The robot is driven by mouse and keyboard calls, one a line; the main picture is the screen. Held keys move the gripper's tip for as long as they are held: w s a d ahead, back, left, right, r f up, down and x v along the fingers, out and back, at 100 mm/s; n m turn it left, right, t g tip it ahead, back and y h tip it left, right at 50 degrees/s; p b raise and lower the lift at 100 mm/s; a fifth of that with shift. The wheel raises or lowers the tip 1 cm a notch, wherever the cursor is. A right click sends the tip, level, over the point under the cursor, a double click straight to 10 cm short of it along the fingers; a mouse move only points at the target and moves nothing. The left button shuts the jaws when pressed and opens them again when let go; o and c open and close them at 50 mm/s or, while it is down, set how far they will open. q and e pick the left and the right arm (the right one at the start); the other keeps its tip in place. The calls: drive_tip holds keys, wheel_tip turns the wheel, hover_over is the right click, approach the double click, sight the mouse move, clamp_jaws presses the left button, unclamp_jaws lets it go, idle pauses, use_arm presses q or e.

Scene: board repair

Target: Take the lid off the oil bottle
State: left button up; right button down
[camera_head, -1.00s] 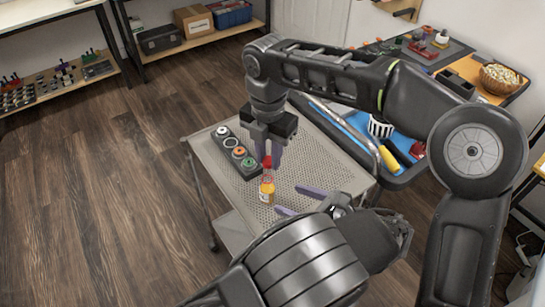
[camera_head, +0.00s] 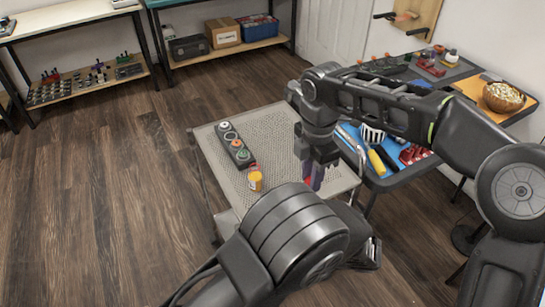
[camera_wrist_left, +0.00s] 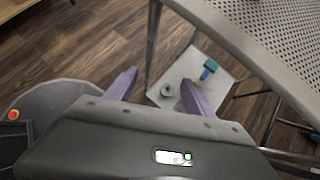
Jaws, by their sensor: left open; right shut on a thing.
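The oil bottle (camera_head: 255,182), small and yellow-orange, stands upright on the grey perforated cart top (camera_head: 270,135). No tall red lid shows on it. My right gripper (camera_head: 312,180) is to the right of the bottle and apart from it, its purple fingers shut on a red piece that looks like the lid (camera_head: 307,182), partly hidden by the fingers. My left gripper (camera_wrist_left: 158,88) is open and empty in the left wrist view, beside the cart's edge and over a lower white surface. In the head view my left arm hides its fingers.
A dark tray of coloured rings (camera_head: 235,145) lies behind the bottle; a small red spot shows at its near end. A dark side table with tools on a blue mat (camera_head: 398,165) stands at right. The cart top's back middle is clear.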

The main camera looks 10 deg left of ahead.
use_arm(q)
drive_tip(key=s+a+f+n+g+h, duration=0.1)
drive_tip(key=s+a+f+n+h, duration=0.2)
drive_tip(key=n, duration=0.9)
drive_tip(key=s+a+f+n+g+h, duration=0.2)
drive_tip(key=s+a+f+n+h, duration=0.1)
drive_tip(key=s+f+n+h, duration=0.6)
wheel_tip(320, 180, down, 2)
drive_tip(key=s+n, duration=0.2)
drive_tip(key=n, duration=0.2)
drive_tip(key=shift+a, duration=0.3)
use_arm(e)
drive_tip(key=d+f+m, duration=0.3)
drive_tip(key=d+m, duration=0.5)
drive_tip(key=m, duration=0.4)
drive_tip(key=w+d+f+m, duration=0.1)
drive_tip(key=d+f+m, duration=0.2)
drive_tip(key=d+m, duration=0.5)
drive_tip(key=m, duration=0.4)
drive_tip(key=shift+w+d+f, duration=0.25)
drive_tip(key=shift+f, duration=0.15)
use_arm(q)
drive_tip(key=shift+c, duration=0.5)
